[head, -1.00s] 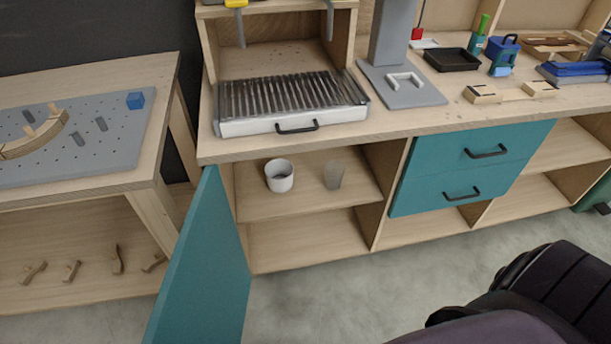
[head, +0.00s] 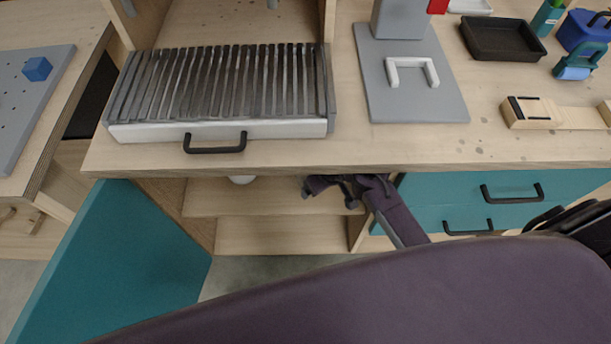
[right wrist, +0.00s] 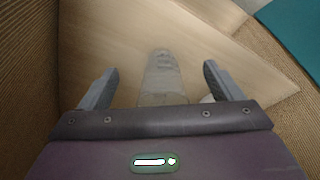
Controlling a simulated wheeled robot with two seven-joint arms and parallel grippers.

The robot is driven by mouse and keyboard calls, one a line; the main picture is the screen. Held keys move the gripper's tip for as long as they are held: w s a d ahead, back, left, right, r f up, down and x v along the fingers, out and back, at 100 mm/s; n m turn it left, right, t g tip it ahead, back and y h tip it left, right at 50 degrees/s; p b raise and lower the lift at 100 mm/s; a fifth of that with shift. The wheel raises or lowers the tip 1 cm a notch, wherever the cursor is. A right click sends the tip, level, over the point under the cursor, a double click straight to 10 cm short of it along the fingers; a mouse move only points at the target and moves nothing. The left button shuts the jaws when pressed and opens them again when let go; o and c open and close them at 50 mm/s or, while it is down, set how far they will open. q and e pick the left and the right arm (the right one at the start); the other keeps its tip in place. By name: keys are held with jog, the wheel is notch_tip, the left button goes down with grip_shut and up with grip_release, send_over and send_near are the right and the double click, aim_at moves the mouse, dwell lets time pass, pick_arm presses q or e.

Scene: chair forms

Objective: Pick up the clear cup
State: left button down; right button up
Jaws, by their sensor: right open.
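The clear cup (right wrist: 162,82) stands on the wooden shelf inside the cabinet, seen in the right wrist view between the two fingers of my right gripper (right wrist: 161,70). The fingers are open, with a gap visible on each side of the cup. In the head view my right gripper (head: 312,188) reaches under the worktop edge into the open cabinet, and the clear cup cannot be made out there. My left gripper is not in view.
The open teal door (head: 110,260) is at left, with teal drawers (head: 520,190) at right. Wooden cabinet walls flank the gripper closely.

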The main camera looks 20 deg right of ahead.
jog(key=w+f, duration=0.1)
jog(key=w, duration=0.1)
jog(key=w+a+f+b, duration=0.1)
jog(key=w, duration=0.2)
jog(key=w+a+f+b, duration=0.1)
jog(key=w+f, duration=0.1)
jog(key=shift+w+f, duration=0.1)
jog(key=shift+w, duration=0.05)
jog(key=shift+w+a+f, duration=0.1)
jog(key=shift+w+f, duration=0.05)
jog(key=shift+f, duration=0.25)
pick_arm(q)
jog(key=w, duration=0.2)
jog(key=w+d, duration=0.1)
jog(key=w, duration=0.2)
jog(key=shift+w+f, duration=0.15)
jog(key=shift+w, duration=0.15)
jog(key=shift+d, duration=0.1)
pick_arm(e)
jog(key=c, duration=0.9)
